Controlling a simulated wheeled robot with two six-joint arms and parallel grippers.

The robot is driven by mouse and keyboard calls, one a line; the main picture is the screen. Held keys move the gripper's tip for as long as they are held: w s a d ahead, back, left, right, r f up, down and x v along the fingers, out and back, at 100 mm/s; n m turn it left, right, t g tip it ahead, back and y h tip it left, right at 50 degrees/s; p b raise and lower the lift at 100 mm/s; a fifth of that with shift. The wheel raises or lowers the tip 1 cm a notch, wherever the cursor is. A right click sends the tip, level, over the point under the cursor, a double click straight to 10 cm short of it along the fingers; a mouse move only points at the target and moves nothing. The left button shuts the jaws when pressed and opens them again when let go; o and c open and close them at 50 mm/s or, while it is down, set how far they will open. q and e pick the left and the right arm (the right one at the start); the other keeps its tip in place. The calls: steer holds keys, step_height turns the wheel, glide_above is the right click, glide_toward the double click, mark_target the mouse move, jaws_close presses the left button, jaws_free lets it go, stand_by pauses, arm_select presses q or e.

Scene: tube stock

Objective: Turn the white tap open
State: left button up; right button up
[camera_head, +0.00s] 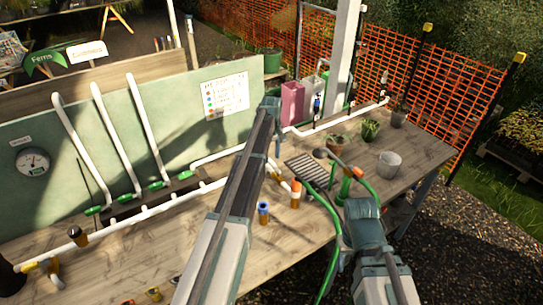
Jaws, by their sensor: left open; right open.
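I cannot clearly make out a white tap. White pipes run along the bench (130,262), and one white pipe (340,118) runs to the back right corner, where a small upright fitting (386,92) stands at its end. A small blue-and-white fitting (317,106) stands on that pipe beside the pink container. My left gripper (270,104) is at the far end of its arm, over the bench by the green board. It is open, and its fingers are mostly hidden by the arm. My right gripper (362,208) is open at the bench's front edge, seen from behind.
A green board (60,170) with a gauge (33,161) and several green-valved pipes stands at left. A dark grate (307,169), green hose (333,240), a grey pot (389,164) and potted plants (370,129) occupy the right side. Orange netting (440,85) closes the back.

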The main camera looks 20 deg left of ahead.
mark_target(272, 162)
arm_select(q)
step_height(272, 162, up, 12)
steer(key=p, duration=1)
steer(key=shift+f+p, duration=0.25)
steer(key=shift+p, duration=0.05)
arm_select(e)
step_height(272, 162, up, 12)
steer(key=shift+f, duration=0.25)
arm_select(q)
steer(key=s+d+f+m+b, duration=0.4)
steer(key=s+d, duration=0.4)
steer(key=s, duration=0.4)
steer(key=s+d+f+m+b, duration=0.4)
steer(key=s+d, duration=0.3)
steer(key=s, duration=0.4)
steer(key=s+d+f+m+y+b, duration=0.1)
steer(key=s+d+f+m+b, duration=0.3)
steer(key=s, duration=0.8)
steer(key=d+m, duration=0.2)
steer(key=d, duration=0.2)
steer(key=shift+s+d, duration=0.3)
steer(key=shift+s, duration=0.05)
arm_select(e)
step_height(272, 162, down, 12)
